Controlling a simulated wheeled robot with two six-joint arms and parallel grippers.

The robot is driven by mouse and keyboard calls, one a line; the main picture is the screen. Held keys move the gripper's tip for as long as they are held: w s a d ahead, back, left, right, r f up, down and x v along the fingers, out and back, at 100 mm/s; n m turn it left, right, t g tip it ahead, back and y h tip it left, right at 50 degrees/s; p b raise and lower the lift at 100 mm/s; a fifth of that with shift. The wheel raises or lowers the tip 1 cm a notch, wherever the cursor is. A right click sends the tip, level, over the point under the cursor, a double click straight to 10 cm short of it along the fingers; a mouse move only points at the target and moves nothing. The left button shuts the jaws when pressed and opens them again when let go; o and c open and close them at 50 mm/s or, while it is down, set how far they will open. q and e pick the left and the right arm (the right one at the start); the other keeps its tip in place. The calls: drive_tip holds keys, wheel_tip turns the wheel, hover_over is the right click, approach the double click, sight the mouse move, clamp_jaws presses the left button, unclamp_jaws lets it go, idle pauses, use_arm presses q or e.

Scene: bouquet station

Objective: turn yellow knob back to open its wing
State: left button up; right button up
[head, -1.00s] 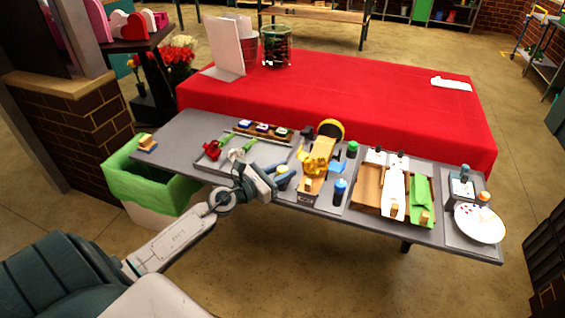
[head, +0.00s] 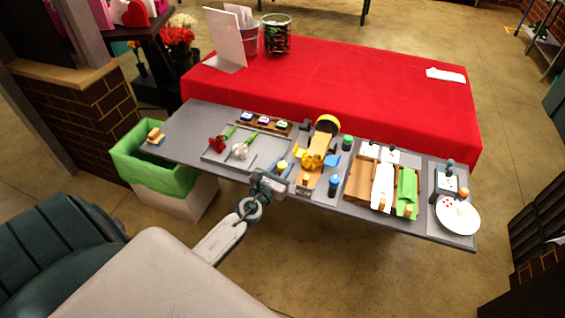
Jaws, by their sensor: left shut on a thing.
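The yellow knob (head: 283,165) is at the left side of the wrapping fixture, near the front of the grey table; only its top shows clearly. My left gripper (head: 280,173) is at the knob and shut on it, though its fingers hide most of the contact. A yellow wrap piece (head: 311,160) stands in the middle of the fixture. A blue wing (head: 332,162) sticks out on its right side. I cannot tell clearly how the yellow knob's own wing stands. My right gripper is not in view.
A blue knob (head: 335,182) and a green knob (head: 347,142) stand right of the fixture. A grey tray (head: 215,157) with red and white flowers lies to the left. A white plate (head: 458,218) is at the far right; a green-lined bin (head: 150,172) stands left.

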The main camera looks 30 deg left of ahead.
use_arm(q)
drive_tip(key=shift+r, duration=0.1)
idle(0.3)
drive_tip(key=o, duration=0.9)
drive_tip(key=shift+o, duration=0.2)
drive_tip(key=s+b, duration=0.2)
drive_tip(key=s, duration=0.8)
drive_tip(key=shift+s+d, duration=0.35)
drive_tip(key=shift+d, duration=0.1)
